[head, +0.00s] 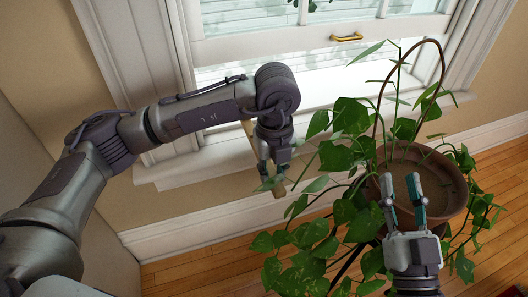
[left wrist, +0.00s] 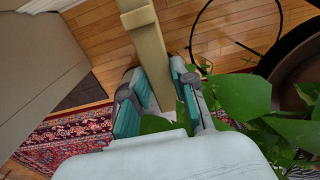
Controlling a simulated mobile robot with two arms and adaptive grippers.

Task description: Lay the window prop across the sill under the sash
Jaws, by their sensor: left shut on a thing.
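The window prop is a pale wooden bar (head: 279,191), held tilted in front of the sill in the head view. It also shows between the teal pads in the left wrist view (left wrist: 146,45). My left gripper (head: 274,170) is shut on it; the gripper hides the bar's middle. The white sill (head: 215,160) runs below the window, behind my left gripper. The sash (head: 270,41) is raised, with an open gap beneath it. My right gripper (head: 403,186) is open and empty, in front of the plant pot.
A leafy plant (head: 345,150) in a brown pot (head: 446,205) with a thin hoop stands right of my left gripper and covers part of the sill. A brass handle (head: 346,37) is on the sash. A patterned rug (left wrist: 60,135) lies on the wood floor.

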